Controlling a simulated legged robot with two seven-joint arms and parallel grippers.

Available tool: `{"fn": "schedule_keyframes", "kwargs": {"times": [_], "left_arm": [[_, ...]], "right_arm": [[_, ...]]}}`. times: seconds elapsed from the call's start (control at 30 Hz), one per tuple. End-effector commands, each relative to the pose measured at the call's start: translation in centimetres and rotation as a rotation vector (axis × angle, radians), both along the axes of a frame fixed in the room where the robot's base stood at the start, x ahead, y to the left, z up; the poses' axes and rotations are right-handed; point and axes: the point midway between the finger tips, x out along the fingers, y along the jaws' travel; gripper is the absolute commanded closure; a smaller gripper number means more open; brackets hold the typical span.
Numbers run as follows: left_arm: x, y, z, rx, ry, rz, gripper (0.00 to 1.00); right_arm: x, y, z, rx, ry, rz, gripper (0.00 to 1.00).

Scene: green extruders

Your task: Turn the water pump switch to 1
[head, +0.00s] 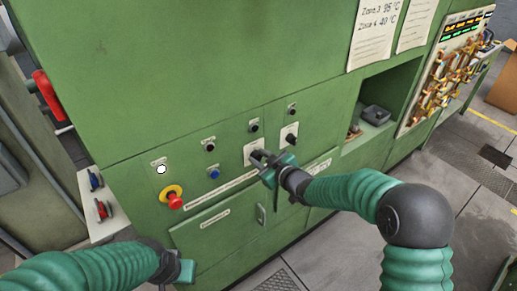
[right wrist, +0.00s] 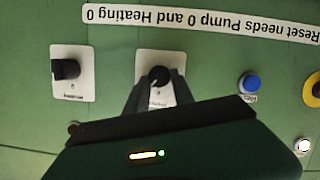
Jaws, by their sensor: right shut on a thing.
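The water pump switch is a black rotary knob (right wrist: 160,75) on a white plate (head: 249,153) on the green panel. My right gripper (head: 262,158) is at this plate, with its fingers around the knob. In the right wrist view, which shows the panel upside down, the fingers (right wrist: 158,88) close on the knob from both sides. A small light mark shows on the knob, but its exact setting is too small to read. My left gripper (head: 182,270) is low at the left, away from the panel; its fingers are not clear.
A second black rotary switch (head: 290,138) sits beside it; it also shows in the right wrist view (right wrist: 66,70). A blue button (head: 214,174), a red emergency stop (head: 173,200) and a white lamp (head: 161,169) are to the left. An open recess (head: 378,118) lies right.

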Motion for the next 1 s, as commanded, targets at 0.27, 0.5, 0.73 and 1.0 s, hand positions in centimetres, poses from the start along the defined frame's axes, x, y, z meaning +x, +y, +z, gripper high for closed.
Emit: {"fn": "schedule_keyframes", "kwargs": {"times": [0.27,0.5,0.73,1.0], "left_arm": [[0.0,0.0,4.1,0.0,0.0,0.0,1.0],[0.0,0.0,5.6,0.0,0.0,0.0,1.0],[0.0,0.0,6.0,0.0,0.0,0.0,1.0],[0.0,0.0,6.0,0.0,0.0,0.0,1.0]], "right_arm": [[-0.2,-0.4,-0.6,0.162,0.147,-0.003,1.0],[-0.2,-0.4,-0.9,0.252,0.212,-0.003,1.0],[-0.2,-0.4,-1.1,0.286,0.238,-0.001,1.0],[-0.2,-0.4,-1.3,0.289,0.241,-0.001,1.0]]}}
